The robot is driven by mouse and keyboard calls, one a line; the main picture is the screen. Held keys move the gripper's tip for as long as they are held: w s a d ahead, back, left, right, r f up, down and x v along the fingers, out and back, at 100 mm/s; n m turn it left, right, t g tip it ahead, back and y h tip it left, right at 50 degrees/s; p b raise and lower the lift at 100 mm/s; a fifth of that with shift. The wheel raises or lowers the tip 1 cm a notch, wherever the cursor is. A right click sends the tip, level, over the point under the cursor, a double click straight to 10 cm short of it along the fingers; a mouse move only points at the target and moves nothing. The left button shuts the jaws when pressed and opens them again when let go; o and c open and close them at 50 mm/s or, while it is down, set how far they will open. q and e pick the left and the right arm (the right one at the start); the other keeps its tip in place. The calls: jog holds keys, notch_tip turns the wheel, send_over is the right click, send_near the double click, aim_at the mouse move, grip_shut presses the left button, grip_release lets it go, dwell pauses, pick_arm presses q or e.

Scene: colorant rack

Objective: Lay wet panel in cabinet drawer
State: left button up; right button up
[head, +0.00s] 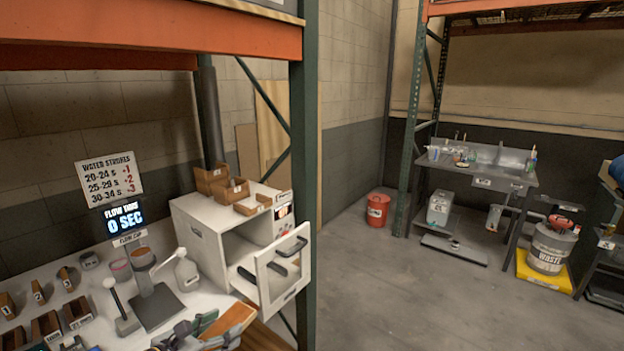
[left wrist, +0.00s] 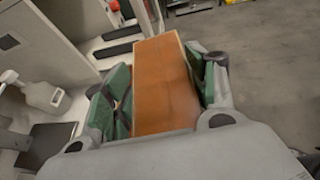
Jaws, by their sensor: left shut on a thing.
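The wet panel (head: 236,318) is a flat orange-brown board. It fills the middle of the left wrist view (left wrist: 165,85). My left gripper (head: 208,328) is shut on it, with green finger pads on both sides of the board. The white cabinet (head: 196,240) stands on the bench, and its drawer (head: 263,281) is pulled out, with a dark handle on the front. The panel is in front of the drawer and outside it. Dark bars show in the open drawer in the left wrist view (left wrist: 113,48). My right gripper is not in view.
A green rack post (head: 304,170) rises close to the drawer's right side. Open floor (head: 400,300) lies to the right.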

aim_at(244, 319)
pick_arm(q)
jog(key=shift+s+a, duration=0.1)
jog(key=shift+a, duration=0.45)
jog(key=shift+d, duration=0.15)
jog(key=shift+d+r+m+g+h, duration=0.45)
jog(key=shift+d+r+m+h, duration=0.15)
jog(key=shift+d, duration=0.55)
jog(key=shift+d+r+m+g+h, duration=0.5)
jog(key=shift+d+r+m, duration=0.15)
jog(key=shift+d, duration=0.5)
jog(key=shift+d+r+m+g+h, duration=0.5)
jog(key=shift+d+r, duration=0.2)
jog(key=shift+d, duration=0.45)
jog(key=d+r+m+g+h, duration=0.2)
jog(key=d+r+m+g, duration=0.2)
jog(key=d, duration=0.3)
jog(key=shift+d+h, duration=0.3)
jog(key=shift+d, duration=0.1)
jog(key=shift+r, duration=0.1)
